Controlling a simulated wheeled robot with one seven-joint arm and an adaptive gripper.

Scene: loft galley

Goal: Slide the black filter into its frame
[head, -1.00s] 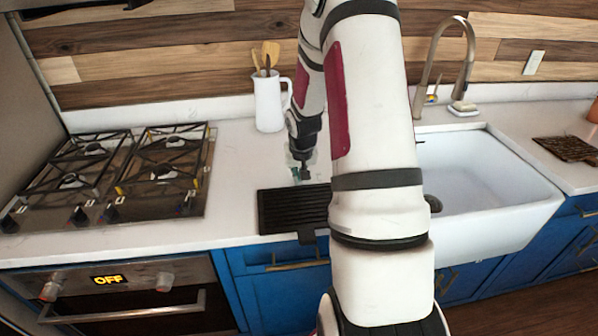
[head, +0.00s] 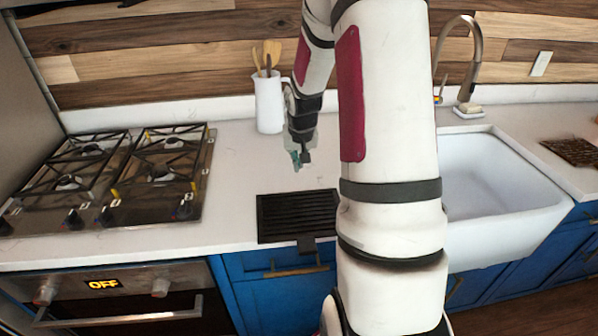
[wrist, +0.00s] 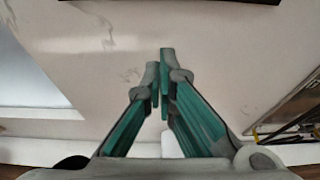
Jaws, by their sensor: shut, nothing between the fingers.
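The black filter (head: 296,215) is a slatted dark panel that lies flat at the front edge of the white counter in the head view. I cannot tell a separate frame from the filter. My gripper (head: 301,160) is above the counter behind the filter, apart from it, with its fingers pointing down. In the wrist view, the green-sided fingers (wrist: 160,62) meet at their tips with nothing between them. A dark edge shows at the top of that view.
A gas stove (head: 130,175) is on the left and a white sink (head: 500,185) on the right. A white jug of wooden utensils (head: 269,103) stands close behind my gripper. The counter between stove and filter is clear.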

